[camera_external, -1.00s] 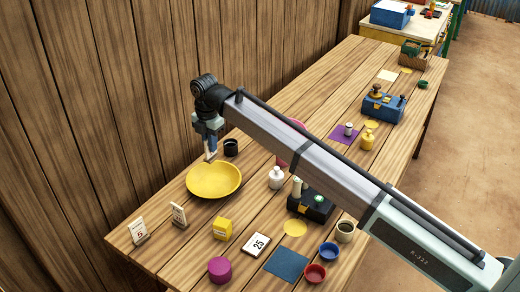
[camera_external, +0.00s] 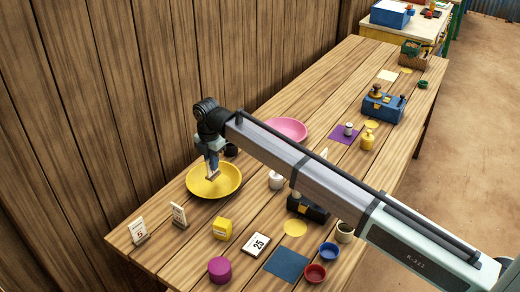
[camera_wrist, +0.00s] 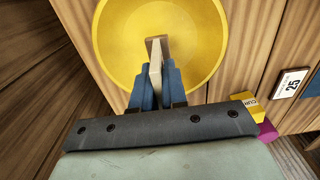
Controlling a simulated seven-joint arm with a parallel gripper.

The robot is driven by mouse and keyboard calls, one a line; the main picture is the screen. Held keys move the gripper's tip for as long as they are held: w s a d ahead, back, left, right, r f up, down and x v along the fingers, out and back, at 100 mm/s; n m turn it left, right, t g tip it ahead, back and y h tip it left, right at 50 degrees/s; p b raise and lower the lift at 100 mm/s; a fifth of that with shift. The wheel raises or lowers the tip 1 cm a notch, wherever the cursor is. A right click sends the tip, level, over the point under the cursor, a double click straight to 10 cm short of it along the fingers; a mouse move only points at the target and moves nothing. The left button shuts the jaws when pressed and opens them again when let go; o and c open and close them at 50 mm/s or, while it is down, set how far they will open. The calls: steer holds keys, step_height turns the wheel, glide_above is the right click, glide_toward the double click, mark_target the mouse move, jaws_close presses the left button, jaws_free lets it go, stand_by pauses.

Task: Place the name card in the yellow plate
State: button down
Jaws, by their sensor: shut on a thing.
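The yellow plate (camera_external: 230,184) lies on the table near the wooden wall; it also fills the upper middle of the wrist view (camera_wrist: 115,45). My gripper (camera_external: 212,166) is over the plate, pointing down. Its blue fingers (camera_wrist: 155,82) are shut on a thin pale card with a brown base, which I take to be the name card (camera_wrist: 156,52). The card's printed face is not visible. The held card (camera_external: 213,175) shows against the plate's inside; I cannot tell whether it touches the plate.
Two standing cards (camera_external: 138,230) (camera_external: 179,214) are left of the plate. A yellow box (camera_external: 222,229), a purple pot (camera_external: 219,270) and a "25" card (camera_external: 256,244) lie in front. A dark cup (camera_external: 231,150) and a pink plate (camera_external: 288,129) are behind.

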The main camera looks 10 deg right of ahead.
steer(key=shift+f, duration=1.45)
steer(key=c, duration=1.1)
jaws_free()
steer(key=shift+r, duration=3.5)
